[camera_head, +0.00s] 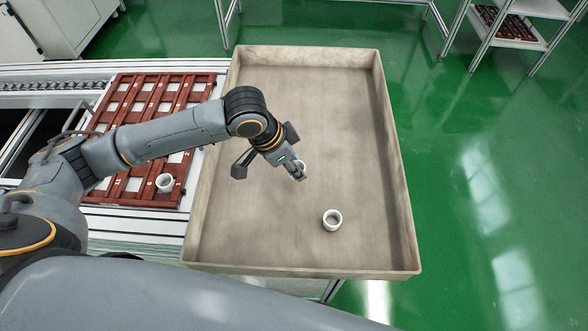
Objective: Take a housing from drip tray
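A white, ring-shaped housing (332,221) stands upright on the floor of the drip tray (396,200), near its front right part. My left gripper (300,174) reaches over the middle of the tray, pointing down and to the right. It is up and to the left of that housing, apart from it. Another small white rounded piece (302,164), likely a housing, shows at the fingers and is partly hidden by them. I cannot tell whether the fingers hold it or it lies behind them. My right gripper is not in view.
A red-brown slotted pallet (122,190) lies on the conveyor left of the tray, with a white housing (165,183) at its near right corner. The tray's raised walls surround its mostly bare floor. A shelf rack (510,26) stands at the far right.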

